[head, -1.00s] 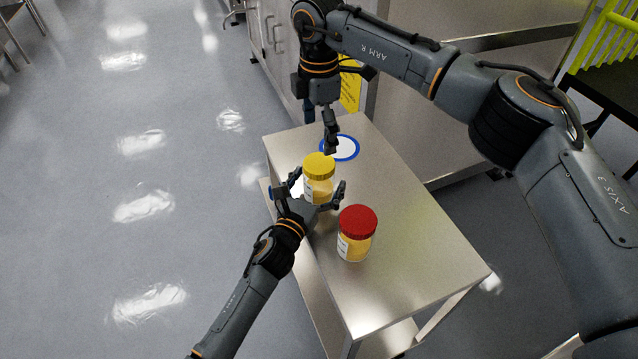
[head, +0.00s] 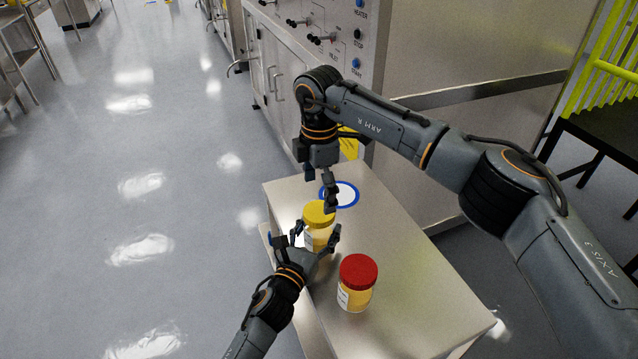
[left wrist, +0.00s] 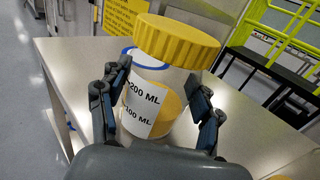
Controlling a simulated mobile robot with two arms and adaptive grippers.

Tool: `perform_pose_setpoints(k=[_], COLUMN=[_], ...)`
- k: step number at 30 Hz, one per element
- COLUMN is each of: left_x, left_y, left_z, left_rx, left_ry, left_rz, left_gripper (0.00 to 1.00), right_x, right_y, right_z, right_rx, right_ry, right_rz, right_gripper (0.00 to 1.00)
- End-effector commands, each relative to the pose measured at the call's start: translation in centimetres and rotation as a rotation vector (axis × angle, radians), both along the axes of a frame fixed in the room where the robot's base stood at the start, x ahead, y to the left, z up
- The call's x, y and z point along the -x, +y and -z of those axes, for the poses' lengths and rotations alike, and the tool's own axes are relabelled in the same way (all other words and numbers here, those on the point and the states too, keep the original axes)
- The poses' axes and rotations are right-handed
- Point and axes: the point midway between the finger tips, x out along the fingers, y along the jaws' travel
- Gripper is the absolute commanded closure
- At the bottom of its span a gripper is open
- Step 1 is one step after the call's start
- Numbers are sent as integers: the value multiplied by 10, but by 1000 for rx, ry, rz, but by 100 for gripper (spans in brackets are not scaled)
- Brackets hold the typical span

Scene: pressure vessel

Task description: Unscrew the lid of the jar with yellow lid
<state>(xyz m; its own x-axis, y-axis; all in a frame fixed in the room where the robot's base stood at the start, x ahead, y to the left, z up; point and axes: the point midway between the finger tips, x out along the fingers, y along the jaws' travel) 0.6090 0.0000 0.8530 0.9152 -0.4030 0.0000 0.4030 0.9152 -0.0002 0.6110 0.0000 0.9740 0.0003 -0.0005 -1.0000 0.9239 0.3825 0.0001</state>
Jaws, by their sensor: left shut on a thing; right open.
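The jar with the yellow lid (head: 319,213) stands at the left side of the small metal table. Its clear body (head: 318,241) shows yellow contents. My left gripper (head: 316,237) is shut around the body below the lid. In the left wrist view, the fingers (left wrist: 155,112) flank the labelled body (left wrist: 149,97), with the yellow lid (left wrist: 177,41) above them. The lid is on the jar; I cannot tell how tight. My right gripper (head: 320,192) is open and points down at the lid's far side. Whether it touches the lid is unclear.
A jar with a red lid (head: 358,271) stands nearer on the table (head: 420,305), right of my left gripper. A white disc with a blue rim (head: 343,194) lies behind the yellow-lidded jar. A metal cabinet (head: 440,150) stands behind the table. The table's right part is clear.

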Motion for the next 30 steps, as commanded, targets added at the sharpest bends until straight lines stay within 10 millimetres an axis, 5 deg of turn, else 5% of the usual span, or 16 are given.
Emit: perform_pose_setpoints(k=[9,21,30], left_x=[0,0,0], left_y=[0,0,0], left_z=[0,0,0], left_rx=[0,0,0], left_ry=[0,0,0], left_rz=[0,0,0], left_gripper=[100,100,100], right_x=[0,0,0], right_y=[0,0,0], right_z=[45,52,52], right_rx=[0,0,0], right_ry=[2,0,0], right_rz=[1,0,0], right_gripper=[11,11,72])
